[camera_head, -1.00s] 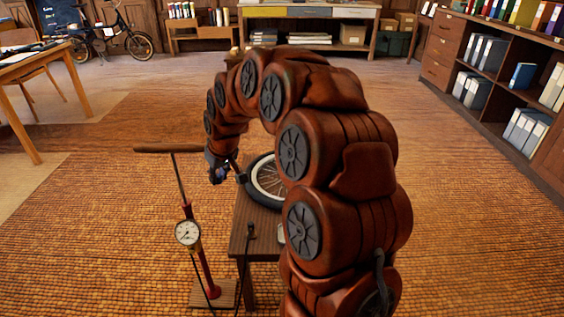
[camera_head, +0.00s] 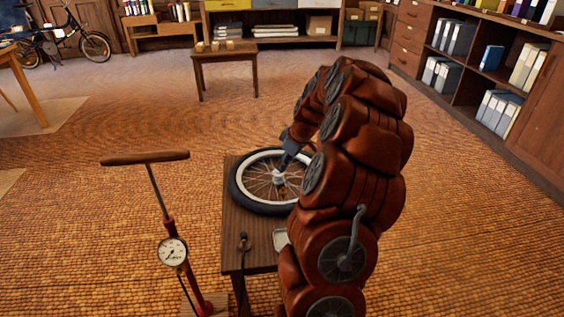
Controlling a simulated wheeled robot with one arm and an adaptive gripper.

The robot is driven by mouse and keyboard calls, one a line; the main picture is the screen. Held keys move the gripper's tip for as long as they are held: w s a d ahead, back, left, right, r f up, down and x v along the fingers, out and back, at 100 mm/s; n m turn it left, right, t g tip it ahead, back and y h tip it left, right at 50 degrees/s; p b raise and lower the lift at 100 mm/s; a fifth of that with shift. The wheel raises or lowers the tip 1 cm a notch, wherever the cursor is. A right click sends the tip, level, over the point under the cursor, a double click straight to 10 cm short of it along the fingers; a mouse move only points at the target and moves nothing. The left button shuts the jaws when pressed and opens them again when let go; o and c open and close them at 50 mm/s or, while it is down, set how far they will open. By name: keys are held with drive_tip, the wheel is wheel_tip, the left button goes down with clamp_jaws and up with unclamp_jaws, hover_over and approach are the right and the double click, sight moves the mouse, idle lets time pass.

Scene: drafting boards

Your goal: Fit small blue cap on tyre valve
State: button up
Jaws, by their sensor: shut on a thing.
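The wheel with its black tyre (camera_head: 240,192) and pale rim lies flat on a small wooden table (camera_head: 233,231). My gripper (camera_head: 281,172) reaches down from the right over the middle of the wheel, close to the hub. It is shut, and what it holds is too small to make out; the blue cap is not clearly visible. I cannot pick out the tyre valve. My arm covers the right side of the wheel and table.
A red floor pump (camera_head: 172,252) with a wide handle stands left of the table. Its black hose end (camera_head: 244,242) and a small pale tray (camera_head: 281,240) lie on the table's near part. A low stool (camera_head: 226,55) with small blocks stands behind, with open floor between.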

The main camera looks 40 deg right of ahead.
drive_tip(key=b, duration=0.1)
hover_over(285, 192)
drive_tip(key=shift+w+f, duration=0.15)
drive_tip(key=shift+f, duration=3)
drive_tip(key=shift+f+b, duration=0.85)
drive_tip(key=shift+f, duration=0.45)
drive_tip(key=o, duration=0.9)
drive_tip(key=shift+c, duration=0.2)
drive_tip(key=v, duration=1.2)
